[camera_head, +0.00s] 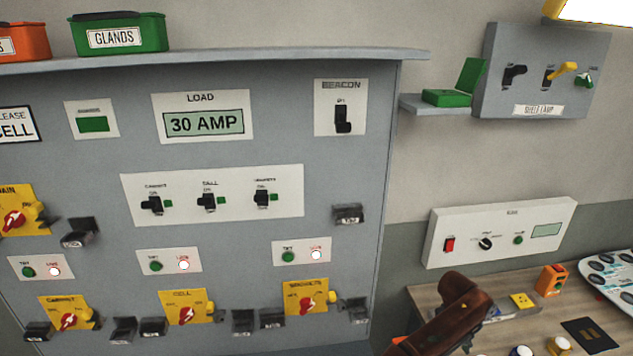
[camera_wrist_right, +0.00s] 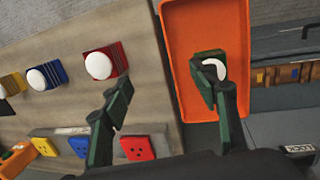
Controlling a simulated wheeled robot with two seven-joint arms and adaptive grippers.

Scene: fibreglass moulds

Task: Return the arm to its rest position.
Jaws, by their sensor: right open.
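My right gripper (camera_wrist_right: 165,80) is open in the right wrist view, its two dark green fingers spread wide apart with nothing held between them. The left finger is over the wooden bench (camera_wrist_right: 60,75). The right finger's tip overlaps a white round-topped piece that lies in or over an orange tray (camera_wrist_right: 180,35); whether they touch cannot be told. In the head view a brown, jointed arm-like shape rises at the bottom right over the bench; no fingers show on it. My left gripper is in neither view.
Round-topped red (camera_wrist_right: 100,64), blue (camera_wrist_right: 44,75) and yellow (camera_wrist_right: 14,83) blocks stand on the bench. Coloured socket plates (camera_wrist_right: 135,147) line its lower edge. In the head view a grey switch panel (camera_head: 300,225) fills the left, and a white control box (camera_head: 465,245) hangs above the bench.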

